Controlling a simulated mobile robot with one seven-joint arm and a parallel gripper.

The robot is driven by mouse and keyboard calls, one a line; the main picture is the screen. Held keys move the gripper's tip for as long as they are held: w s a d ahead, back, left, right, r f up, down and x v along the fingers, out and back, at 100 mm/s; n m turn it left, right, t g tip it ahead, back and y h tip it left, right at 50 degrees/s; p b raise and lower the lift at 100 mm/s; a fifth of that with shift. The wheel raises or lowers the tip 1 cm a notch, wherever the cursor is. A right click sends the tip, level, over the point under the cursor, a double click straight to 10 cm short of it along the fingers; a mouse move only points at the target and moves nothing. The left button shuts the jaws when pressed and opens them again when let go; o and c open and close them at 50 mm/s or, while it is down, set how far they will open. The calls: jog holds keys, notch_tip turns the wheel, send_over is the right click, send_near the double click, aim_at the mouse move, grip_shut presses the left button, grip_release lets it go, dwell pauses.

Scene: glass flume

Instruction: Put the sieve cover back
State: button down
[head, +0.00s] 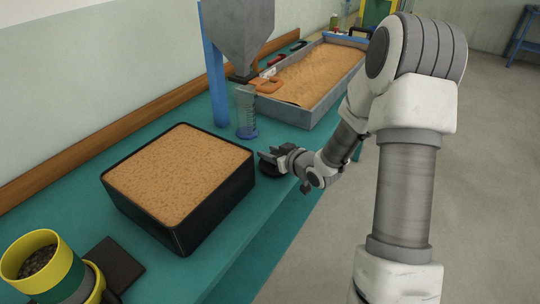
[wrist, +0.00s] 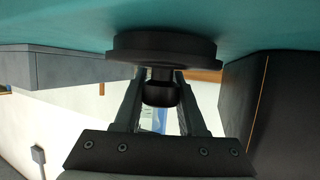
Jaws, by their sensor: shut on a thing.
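The sieve cover appears to be a black round disc (wrist: 163,47) with a knob (wrist: 160,88), gripped by my gripper (wrist: 160,92). In the head view, my gripper (head: 284,154) holds the dark disc (head: 268,161) low over the teal bench, just right of the black box. I cannot tell whether the disc touches the bench. A yellow and green round vessel (head: 62,284), likely the sieve, stands at the lower left. Its top is open and shows dark gravel inside. The frame edge cuts off its lower part.
A black box full of sand (head: 240,184) stands between my gripper and the yellow-green vessel. A dark flat pad (head: 113,266) lies beside the vessel. A measuring cylinder (head: 246,108), a grey hopper (head: 238,38) and a long sand tray (head: 300,115) stand behind. Bench (head: 236,222) is bare in front.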

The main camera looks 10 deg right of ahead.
jog(key=shift+f, duration=0.2)
jog(key=shift+c, duration=2.4)
grip_release()
jog(key=shift+r, duration=0.2)
jog(key=shift+s+d+r, duration=0.2)
jog(key=shift+s, duration=0.1)
jog(key=p+v, duration=0.2)
jog(key=v, duration=0.9)
jog(key=shift+s, duration=0.15)
